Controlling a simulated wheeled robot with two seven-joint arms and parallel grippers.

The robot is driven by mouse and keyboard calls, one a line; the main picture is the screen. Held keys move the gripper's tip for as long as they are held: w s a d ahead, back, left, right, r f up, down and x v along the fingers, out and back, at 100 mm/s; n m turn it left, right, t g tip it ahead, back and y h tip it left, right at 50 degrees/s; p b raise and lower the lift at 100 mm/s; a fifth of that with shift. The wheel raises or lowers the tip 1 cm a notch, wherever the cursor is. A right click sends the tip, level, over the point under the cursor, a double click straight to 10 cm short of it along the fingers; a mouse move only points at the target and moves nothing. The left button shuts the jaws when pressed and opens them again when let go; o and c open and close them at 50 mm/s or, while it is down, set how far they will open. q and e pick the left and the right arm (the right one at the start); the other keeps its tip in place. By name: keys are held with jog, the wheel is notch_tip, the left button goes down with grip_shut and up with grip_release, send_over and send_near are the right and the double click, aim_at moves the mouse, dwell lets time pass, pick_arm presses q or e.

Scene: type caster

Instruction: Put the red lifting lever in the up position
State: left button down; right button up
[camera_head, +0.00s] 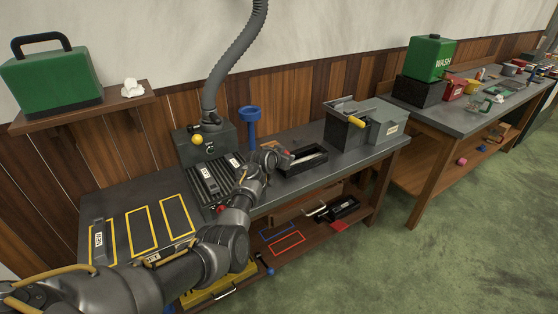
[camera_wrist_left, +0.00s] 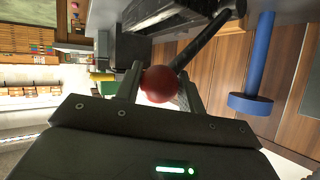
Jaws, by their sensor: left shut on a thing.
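The red lifting lever shows in the left wrist view as a round red knob (camera_wrist_left: 160,84) on a black rod (camera_wrist_left: 208,42) that runs to the upper right. My left gripper (camera_wrist_left: 160,92) is shut on the knob, one finger on each side. In the head view my left gripper (camera_head: 278,158) is over the bench, between the dark ribbed plate and the black tray. My own gripper and arm largely hide the lever there, so its angle is hard to tell. My right gripper is in neither view.
A blue funnel-shaped post (camera_head: 250,128) stands close behind my gripper. A black open tray (camera_head: 316,166) lies to its right, and a grey box with a yellow handle (camera_head: 386,127) beyond. A dark machine with a hose (camera_head: 203,143) stands behind left.

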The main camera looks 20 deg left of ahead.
pick_arm(q)
jog(key=shift+w+a+r+n+g+h, duration=0.3)
jog(key=shift+w+a+r+n+g, duration=0.1)
jog(key=shift+a+r, duration=0.15)
jog(key=c, duration=0.9)
grip_release()
jog(key=shift+a, duration=0.1)
jog(key=shift+r, duration=0.15)
jog(key=v, duration=1)
jog(key=shift+s+a+r+p, duration=0.1)
jog(key=shift+s+r+p, duration=0.05)
jog(key=shift+s+p, duration=0.25)
